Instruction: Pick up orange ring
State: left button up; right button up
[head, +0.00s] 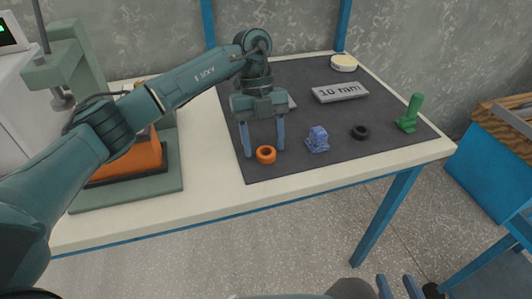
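The orange ring (266,155) lies flat on the dark mat (315,84) near its front left part. My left gripper (264,150) points down over it, open. One finger is left of the ring and the other stands behind and to its right. The frame does not clearly show whether either finger touches the ring. My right gripper (400,287) shows only as two blue fingers at the bottom edge, apart from each other and empty, away from the table.
A blue block-like part (317,140), a black ring (361,132) and a green part (410,114) stand right of the orange ring. A grey "10 mm" block (340,92) and a pale round tin (344,63) lie further back. A green press (75,65) stands at left.

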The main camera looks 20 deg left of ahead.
pick_arm(q)
jog(key=c, duration=0.8)
